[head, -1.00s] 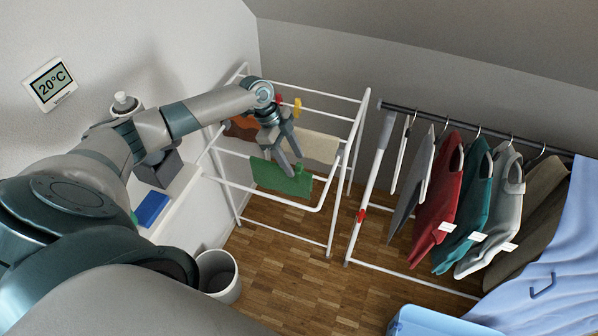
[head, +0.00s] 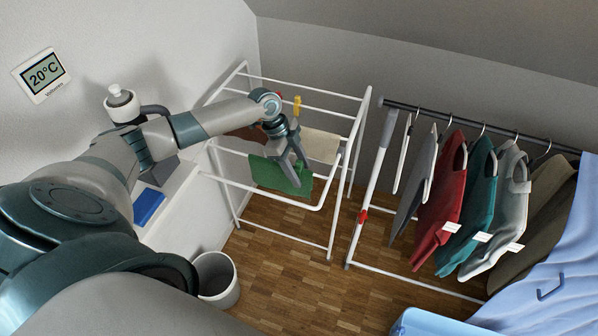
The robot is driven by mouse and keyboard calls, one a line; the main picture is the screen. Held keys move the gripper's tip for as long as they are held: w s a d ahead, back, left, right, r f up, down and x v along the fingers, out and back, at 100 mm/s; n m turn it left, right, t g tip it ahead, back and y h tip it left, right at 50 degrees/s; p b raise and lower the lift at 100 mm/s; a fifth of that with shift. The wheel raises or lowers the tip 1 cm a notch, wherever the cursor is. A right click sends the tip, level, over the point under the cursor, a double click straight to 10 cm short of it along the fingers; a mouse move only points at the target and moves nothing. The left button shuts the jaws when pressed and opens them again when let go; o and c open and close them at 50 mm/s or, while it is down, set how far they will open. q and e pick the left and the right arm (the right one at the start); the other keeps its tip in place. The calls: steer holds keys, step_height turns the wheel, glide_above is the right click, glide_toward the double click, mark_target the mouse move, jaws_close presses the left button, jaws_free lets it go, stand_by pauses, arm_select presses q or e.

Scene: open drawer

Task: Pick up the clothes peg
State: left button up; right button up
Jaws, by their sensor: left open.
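My left gripper (head: 299,174) is open over the front rails of the white drying rack (head: 230,181), right at the green cloth (head: 268,175). Its fingers point down and cover part of the cloth and its top edge. No green peg can be made out there now, as the fingers block that spot. A yellow peg (head: 297,104) stands upright on a rail farther back. A small red peg (head: 279,96) shows just behind my wrist. Another red peg (head: 362,216) is on the post of the clothes rail. My right gripper is out of view.
A cream cloth (head: 321,146) and a brown cloth hang on the rack. The clothes rail (head: 440,117) with several garments stands to the right. A white bin (head: 217,279), a blue basket (head: 430,322) and a shelf with a blue box (head: 148,206) are nearby.

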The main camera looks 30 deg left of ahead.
mark_target(300, 162)
arm_select(q)
steer(key=shift+c, duration=0.3)
steer(key=c, duration=1)
steer(key=shift+r, duration=0.15)
steer(key=shift+c, duration=0.2)
steer(key=shift+r+p, duration=0.5)
steer(key=shift+p, duration=0.1)
step_height(300, 162, up, 3)
steer(key=p, duration=0.2)
steer(key=shift+p, duration=0.3)
steer(key=s+d+r+p, duration=0.2)
steer(key=d+r+p, duration=0.3)
steer(key=d, duration=0.6)
steer(key=shift+d+r, duration=0.25)
steer(key=shift+r, duration=0.6)
